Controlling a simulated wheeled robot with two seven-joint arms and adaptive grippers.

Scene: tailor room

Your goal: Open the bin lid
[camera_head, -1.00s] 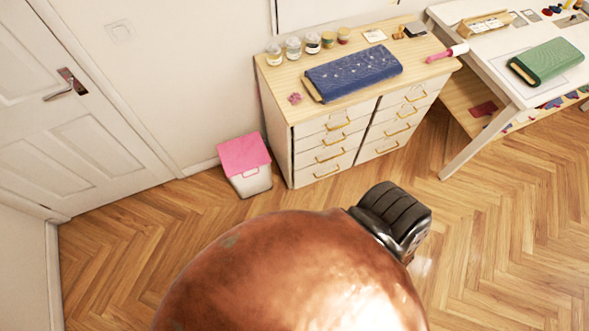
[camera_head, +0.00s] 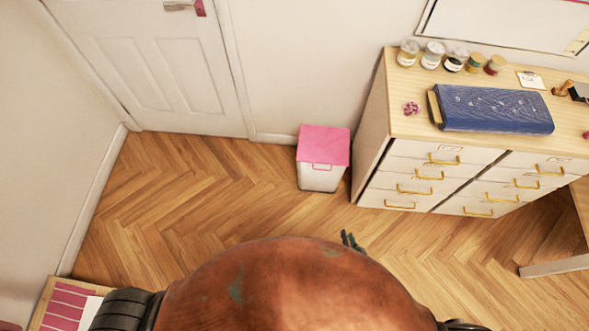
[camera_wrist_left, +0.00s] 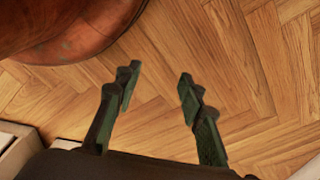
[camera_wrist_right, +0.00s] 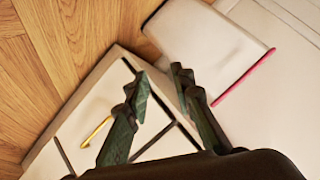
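The bin (camera_head: 320,179) is a small white box with a pink lid (camera_head: 325,143) and stands on the floor against the wall. The lid lies shut on top, with a pink handle outline on the front. My right gripper (camera_head: 350,240) shows only its dark fingertips past my copper body, in front of the bin and apart from it. In the right wrist view this gripper (camera_wrist_right: 160,88) is open and empty. The white bin (camera_wrist_right: 200,45) lies beyond it, with the lid's pink edge (camera_wrist_right: 245,77). My left gripper (camera_wrist_left: 157,90) is open and empty above bare floor; the head view hides its fingers.
A drawer cabinet (camera_head: 372,135) stands close to the right of the bin, with jars and a blue fabric bolt (camera_head: 490,108) on top. A white door (camera_head: 150,60) is at the left. A wooden surface with pink strips (camera_head: 66,305) is at bottom left. Floor before the bin is clear.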

